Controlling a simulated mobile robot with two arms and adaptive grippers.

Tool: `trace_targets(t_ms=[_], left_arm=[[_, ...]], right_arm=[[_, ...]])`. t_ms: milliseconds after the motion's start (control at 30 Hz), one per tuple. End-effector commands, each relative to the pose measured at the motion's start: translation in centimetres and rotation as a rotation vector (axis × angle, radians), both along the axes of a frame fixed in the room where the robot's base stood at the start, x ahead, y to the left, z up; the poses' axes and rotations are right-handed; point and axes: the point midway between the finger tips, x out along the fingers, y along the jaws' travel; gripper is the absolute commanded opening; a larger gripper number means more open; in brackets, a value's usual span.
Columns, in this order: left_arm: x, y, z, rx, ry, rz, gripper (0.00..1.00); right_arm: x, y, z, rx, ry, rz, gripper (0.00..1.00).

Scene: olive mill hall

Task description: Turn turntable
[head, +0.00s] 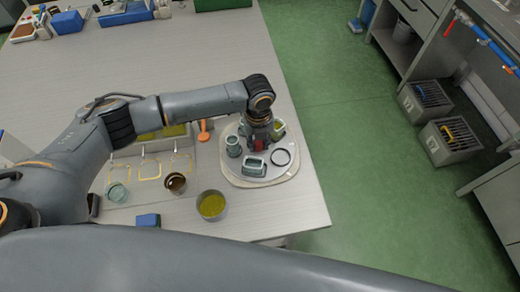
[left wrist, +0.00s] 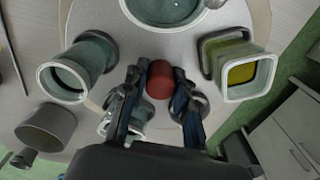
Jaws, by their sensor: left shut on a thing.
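The turntable (head: 232,168) is a pale round disc near the right end of the table. My left gripper (head: 258,140) reaches down over the disc's middle. In the left wrist view my left gripper (left wrist: 158,92) is shut on a red knob (left wrist: 159,79), with one finger on each side. The round cup (left wrist: 68,78) and the square yellow-green cup (left wrist: 243,72) flank it closely. My right gripper is not in view.
A metal bowl of yellow-green liquid (head: 211,206), a brown cup (head: 176,183), a glass cup (head: 117,192) and a blue block (head: 148,220) stand left of the turntable. An orange tool (head: 204,131) lies beside it. The table's right edge is close.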

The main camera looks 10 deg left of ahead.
Motion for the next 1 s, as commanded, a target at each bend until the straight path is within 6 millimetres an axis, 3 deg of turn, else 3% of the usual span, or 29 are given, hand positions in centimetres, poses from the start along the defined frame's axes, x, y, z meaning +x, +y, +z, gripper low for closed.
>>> trace_targets(t_ms=[33, 600, 1000], left_arm=[[-0.63, 0.03, -0.89, 0.004, 0.015, -0.018, 0.05], [-0.62, -0.02, -0.95, 0.004, 0.012, -0.853, 0.05], [-0.66, -0.02, -0.90, 0.005, 0.013, -0.911, 0.05]], right_arm=[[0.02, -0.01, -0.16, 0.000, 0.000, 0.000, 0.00], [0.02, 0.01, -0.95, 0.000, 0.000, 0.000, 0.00], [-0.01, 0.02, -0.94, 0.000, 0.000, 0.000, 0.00]])
